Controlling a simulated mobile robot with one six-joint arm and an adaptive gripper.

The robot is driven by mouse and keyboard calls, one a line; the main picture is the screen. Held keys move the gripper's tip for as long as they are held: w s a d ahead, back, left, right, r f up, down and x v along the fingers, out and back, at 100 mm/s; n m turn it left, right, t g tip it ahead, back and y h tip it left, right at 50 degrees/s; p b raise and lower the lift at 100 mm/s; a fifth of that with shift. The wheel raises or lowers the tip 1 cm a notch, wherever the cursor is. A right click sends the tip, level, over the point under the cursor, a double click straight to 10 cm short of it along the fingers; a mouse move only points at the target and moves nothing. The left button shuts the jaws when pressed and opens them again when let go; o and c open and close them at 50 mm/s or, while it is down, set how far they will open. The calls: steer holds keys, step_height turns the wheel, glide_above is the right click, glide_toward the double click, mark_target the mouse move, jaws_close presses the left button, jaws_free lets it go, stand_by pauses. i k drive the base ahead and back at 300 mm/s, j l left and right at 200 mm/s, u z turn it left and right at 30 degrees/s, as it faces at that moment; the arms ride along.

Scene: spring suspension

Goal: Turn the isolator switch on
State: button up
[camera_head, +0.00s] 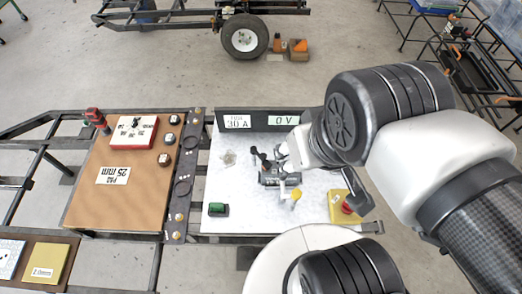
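A yellow box with a red knob (346,207) sits at the right front of the white panel (236,190); it looks like the isolator switch. The position of its knob is too small to read. My gripper (266,163) is over the middle of the panel, to the left of and behind the yellow box, apart from it. Its dark fingers blend with a dark grey part (280,179) beneath, so its opening and any contact are unclear. My arm reaches in from the right and hides the panel's back right corner.
A black strip at the back carries a "30 A" fuse label (237,122) and a "0 V" display (283,120). A yellow tab (296,194) and a green block (217,209) are on the panel. A brown board (120,195) with a white-red dial box (133,131) is left.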

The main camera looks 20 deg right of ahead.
mark_target(345, 208)
steer(key=k+l+z, duration=0.1)
steer(key=z, duration=0.25)
steer(key=l+z, duration=0.15)
steer(key=z, duration=0.15)
steer(key=k+l+z, duration=0.15)
steer(key=z, duration=0.2)
steer(key=j+z, duration=0.5)
steer(key=l+u, duration=1)
